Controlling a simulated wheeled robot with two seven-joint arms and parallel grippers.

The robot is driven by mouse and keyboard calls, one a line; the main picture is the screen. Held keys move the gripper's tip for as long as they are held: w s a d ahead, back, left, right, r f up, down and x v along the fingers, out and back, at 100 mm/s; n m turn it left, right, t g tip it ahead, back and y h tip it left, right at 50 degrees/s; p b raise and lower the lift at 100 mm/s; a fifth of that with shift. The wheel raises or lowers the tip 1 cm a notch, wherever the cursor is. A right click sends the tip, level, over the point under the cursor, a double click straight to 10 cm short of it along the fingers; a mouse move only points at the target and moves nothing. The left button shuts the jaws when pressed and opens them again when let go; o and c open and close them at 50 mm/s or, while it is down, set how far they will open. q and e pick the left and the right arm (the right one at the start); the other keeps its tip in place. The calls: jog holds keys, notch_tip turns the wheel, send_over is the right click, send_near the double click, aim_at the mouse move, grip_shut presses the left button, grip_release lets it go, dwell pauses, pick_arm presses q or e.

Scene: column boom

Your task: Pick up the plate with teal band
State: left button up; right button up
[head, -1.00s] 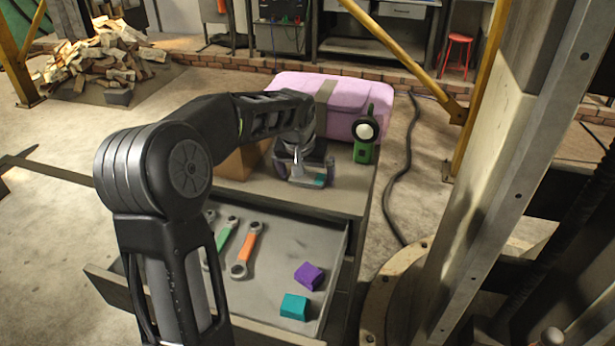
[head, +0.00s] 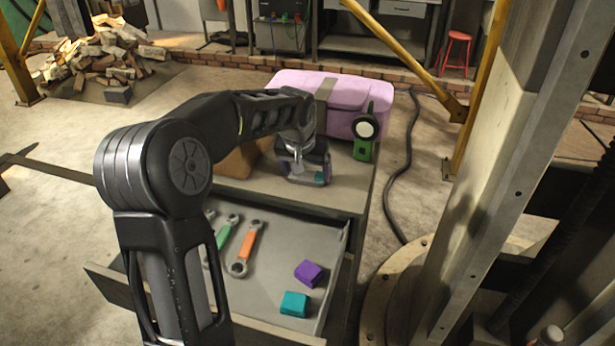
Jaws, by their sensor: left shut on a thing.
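The plate with teal band (head: 320,177) is at the top of the drawer cabinet, mostly hidden behind my left gripper; a small teal patch and some grey show. My left gripper (head: 304,173) is shut on the plate near the right part of the cabinet top. I cannot tell whether the plate is clear of the surface. My right gripper is not in view.
A pink case (head: 345,92) and a green tool with a round dial (head: 364,139) stand behind and right. A brown object (head: 238,162) is partly behind my arm. The open drawer (head: 262,290) holds wrenches, a purple block (head: 308,272) and a teal block (head: 294,304).

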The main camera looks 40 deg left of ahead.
aim_at(307, 177)
pick_arm(q)
jog(key=c, duration=1.2)
jog(key=shift+r, duration=0.1)
jog(key=shift+w+r, duration=0.1)
jog(key=shift+r, duration=0.5)
notch_tip(307, 177, up, 9)
jog(key=shift+f+b, duration=0.1)
jog(key=shift+b, duration=0.2)
